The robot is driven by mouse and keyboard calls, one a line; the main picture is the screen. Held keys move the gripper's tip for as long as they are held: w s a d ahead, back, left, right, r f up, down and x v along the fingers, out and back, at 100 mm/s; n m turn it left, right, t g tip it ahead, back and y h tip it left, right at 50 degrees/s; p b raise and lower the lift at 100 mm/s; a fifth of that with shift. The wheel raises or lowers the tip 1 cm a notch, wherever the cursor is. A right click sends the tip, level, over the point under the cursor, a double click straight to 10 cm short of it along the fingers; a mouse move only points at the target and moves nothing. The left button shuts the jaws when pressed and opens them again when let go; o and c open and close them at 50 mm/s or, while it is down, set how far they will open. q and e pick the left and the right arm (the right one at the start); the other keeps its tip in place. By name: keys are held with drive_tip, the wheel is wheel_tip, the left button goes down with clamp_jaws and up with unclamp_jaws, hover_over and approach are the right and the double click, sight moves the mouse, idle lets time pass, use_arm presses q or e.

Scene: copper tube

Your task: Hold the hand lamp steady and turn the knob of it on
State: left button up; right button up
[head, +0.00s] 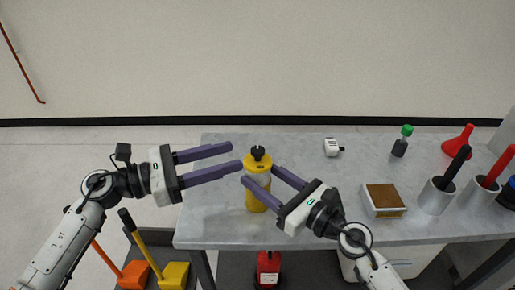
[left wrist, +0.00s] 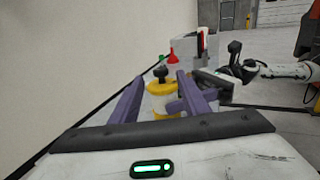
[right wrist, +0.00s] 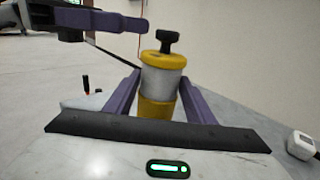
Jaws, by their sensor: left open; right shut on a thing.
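The hand lamp (head: 257,196) is a yellow cylinder with a pale middle band, upright on the grey table. A black knob (head: 258,153) sits on its top; it also shows in the right wrist view (right wrist: 167,40). My right gripper (head: 258,177) is shut on the lamp's body, one finger on each side in the right wrist view (right wrist: 160,92). My left gripper (head: 237,157) is open and empty, its fingers pointing right, just left of the knob at about its height. In the left wrist view the knob (left wrist: 160,73) appears between the left fingers.
On the table (head: 225,226) to the right are a white device (head: 332,147), a green-capped bottle (head: 401,141), a red funnel (head: 459,141), a matchbox-like box (head: 384,200) and grey cups (head: 437,196) with handles. A red object (head: 268,268) stands below the front edge.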

sight(257, 149)
use_arm(q)
drive_tip(key=x, duration=0.8)
drive_tip(key=shift+d, duration=0.1)
drive_tip(key=shift+c, duration=0.3)
drive_tip(key=c, duration=1)
drive_tip(key=shift+o, duration=0.2)
drive_tip(key=shift+f+m+g, duration=0.1)
drive_tip(key=shift+m+g, duration=0.3)
drive_tip(key=shift+g, duration=0.2)
drive_tip(key=shift+w+m+g+h, duration=0.1)
drive_tip(key=shift+m+g+h, duration=0.35)
drive_tip(key=shift+g, duration=0.25)
drive_tip(key=shift+m+g+h, duration=0.25)
drive_tip(key=shift+m+g, duration=1.5)
drive_tip(key=shift+g, duration=1.25)
drive_tip(key=shift+m+g, duration=0.5)
